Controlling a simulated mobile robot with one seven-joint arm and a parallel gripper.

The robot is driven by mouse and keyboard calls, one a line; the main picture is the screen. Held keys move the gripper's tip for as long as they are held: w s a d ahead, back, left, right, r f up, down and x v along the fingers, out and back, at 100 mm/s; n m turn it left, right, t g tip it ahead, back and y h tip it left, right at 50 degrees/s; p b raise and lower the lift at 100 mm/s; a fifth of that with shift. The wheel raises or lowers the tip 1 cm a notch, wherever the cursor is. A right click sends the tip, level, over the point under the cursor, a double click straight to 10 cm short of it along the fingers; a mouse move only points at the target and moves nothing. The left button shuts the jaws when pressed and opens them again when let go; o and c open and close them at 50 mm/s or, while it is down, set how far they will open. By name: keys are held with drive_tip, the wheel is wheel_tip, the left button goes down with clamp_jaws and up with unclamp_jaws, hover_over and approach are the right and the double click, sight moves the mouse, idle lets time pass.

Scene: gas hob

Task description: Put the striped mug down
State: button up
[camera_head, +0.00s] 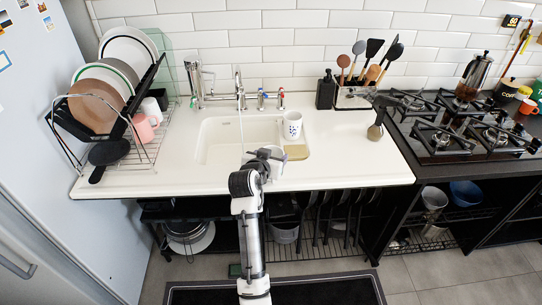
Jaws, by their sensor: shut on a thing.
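A pale mug (278,163) is at my gripper (268,156), above the front edge of the sink basin. I take it to be the striped mug, but its stripes are too small to make out. My gripper is shut on it, and my gripper and wrist hide its left part. My arm comes up from the bottom of the picture. Whether the mug touches anything below it cannot be told.
A white mug with dark marks (292,125) and a yellowish sponge (296,152) are at the sink's right side. The sink basin (215,140) lies left of my gripper. A full dish rack (150,150) stands left. The counter (345,150) right of the sink is mostly bare, before the hob (455,140).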

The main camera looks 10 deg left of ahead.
drive_tip(key=o, duration=1.3)
drive_tip(key=shift+f, duration=0.1)
drive_tip(key=shift+r, duration=0.25)
drive_tip(key=shift+s, duration=0.3)
drive_tip(key=b+v, duration=0.2)
drive_tip(key=v, duration=0.9)
drive_tip(key=shift+s+a+r, duration=0.1)
drive_tip(key=shift+s+r, duration=0.05)
